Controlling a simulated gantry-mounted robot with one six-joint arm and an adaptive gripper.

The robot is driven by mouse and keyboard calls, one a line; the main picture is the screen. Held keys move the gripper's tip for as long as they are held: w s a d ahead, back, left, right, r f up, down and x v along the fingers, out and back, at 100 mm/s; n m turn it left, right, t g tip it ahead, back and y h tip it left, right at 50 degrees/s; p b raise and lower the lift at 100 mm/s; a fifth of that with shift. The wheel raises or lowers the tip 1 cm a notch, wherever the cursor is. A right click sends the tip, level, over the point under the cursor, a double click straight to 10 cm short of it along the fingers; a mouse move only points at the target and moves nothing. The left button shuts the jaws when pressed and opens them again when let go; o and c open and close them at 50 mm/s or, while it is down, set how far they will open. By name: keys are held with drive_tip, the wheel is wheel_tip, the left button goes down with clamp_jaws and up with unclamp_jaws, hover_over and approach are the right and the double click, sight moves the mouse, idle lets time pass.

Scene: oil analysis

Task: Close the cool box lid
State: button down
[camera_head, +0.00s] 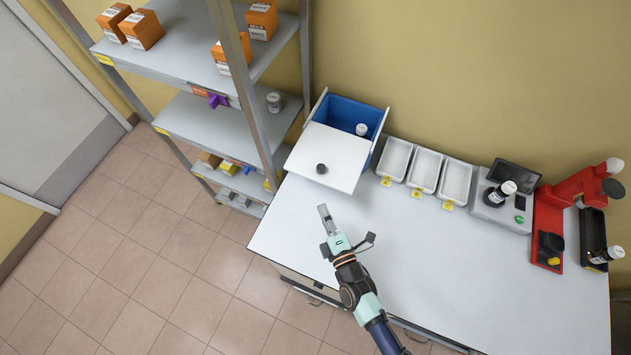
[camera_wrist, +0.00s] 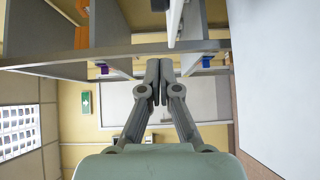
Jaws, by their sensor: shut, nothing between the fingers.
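The cool box (camera_head: 351,108) stands at the back left of the white table, with a blue interior and white walls. Its white lid (camera_head: 327,158) has a dark round knob (camera_head: 321,169) and sits toward the front, leaving the rear of the box uncovered. A small white-capped bottle (camera_head: 361,129) shows inside the opening. My gripper (camera_head: 324,212) is shut and empty, in front of the lid and apart from it. In the wrist view its fingertips (camera_wrist: 160,68) are together. I cannot tell surely whether the lid shows in the wrist view.
Metal shelves (camera_head: 215,120) with orange boxes stand left of the cool box. Several white trays (camera_head: 427,171) lie to its right, then a scale (camera_head: 504,205) with a bottle on it and a red stand (camera_head: 560,215). The table (camera_head: 430,260) is clear around its middle.

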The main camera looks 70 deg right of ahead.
sight(321, 181)
drive_tip(key=shift+w+d+f, duration=0.1)
drive_tip(key=shift+w+d, duration=0.6)
drive_tip(key=shift+d, duration=0.8)
drive_tip(key=shift+w+d+r, duration=0.1)
drive_tip(key=shift+w+d, duration=0.65)
drive_tip(key=shift+d, duration=0.75)
drive_tip(key=shift+w+d+f, duration=0.1)
drive_tip(key=shift+w+d, duration=0.6)
drive_tip(key=shift+d, duration=0.8)
drive_tip(key=shift+d, duration=0.1)
